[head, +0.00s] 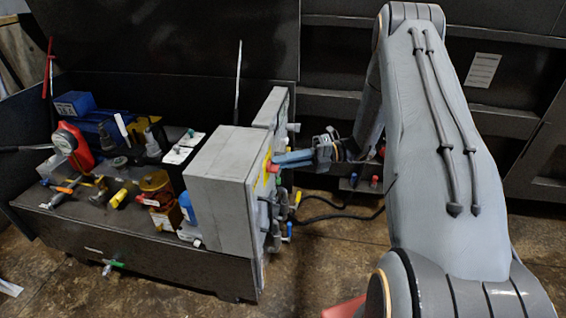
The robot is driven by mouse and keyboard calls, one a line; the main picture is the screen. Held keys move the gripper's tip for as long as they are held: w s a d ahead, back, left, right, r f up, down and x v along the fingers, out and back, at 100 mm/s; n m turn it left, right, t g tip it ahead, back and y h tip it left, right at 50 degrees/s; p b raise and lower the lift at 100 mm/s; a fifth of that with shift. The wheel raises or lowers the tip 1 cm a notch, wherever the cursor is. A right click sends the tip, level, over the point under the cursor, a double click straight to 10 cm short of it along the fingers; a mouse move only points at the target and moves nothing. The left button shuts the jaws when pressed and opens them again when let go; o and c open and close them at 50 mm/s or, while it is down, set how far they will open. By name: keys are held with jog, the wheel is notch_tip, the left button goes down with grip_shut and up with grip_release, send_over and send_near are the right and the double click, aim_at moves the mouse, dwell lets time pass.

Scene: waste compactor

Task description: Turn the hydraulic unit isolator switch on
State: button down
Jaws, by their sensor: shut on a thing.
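The isolator switch is a small red knob (273,167) on a yellow plate (266,172), on the right-hand face of the grey electrical box (222,178). My gripper (281,160) reaches in from the right with its blue-grey fingers level, their tips at the red knob. The fingers are shut on the knob. The fingers and the steep viewing angle hide part of the knob and plate, so its turned position cannot be read.
Cables and fittings (278,222) hang below the switch on the same face. A bench left of the box holds a red gauge (70,140), a blue motor (95,118) and an orange part (155,183). Dark machine panels stand behind. The floor (330,260) at front is mostly clear.

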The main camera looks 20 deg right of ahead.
jog(key=shift+f+m+y+b, duration=0.4)
jog(key=shift+m+y, duration=0.1)
jog(key=shift+m, duration=0.6)
jog(key=shift+r, duration=0.1)
jog(key=c, duration=1.8)
grip_release()
jog(key=shift+a, duration=0.1)
jog(key=d, duration=0.2)
jog(key=d+b, duration=0.1)
jog(key=d, duration=0.2)
jog(key=s+d, duration=0.1)
jog(key=d, duration=0.2)
jog(key=shift+a, duration=0.1)
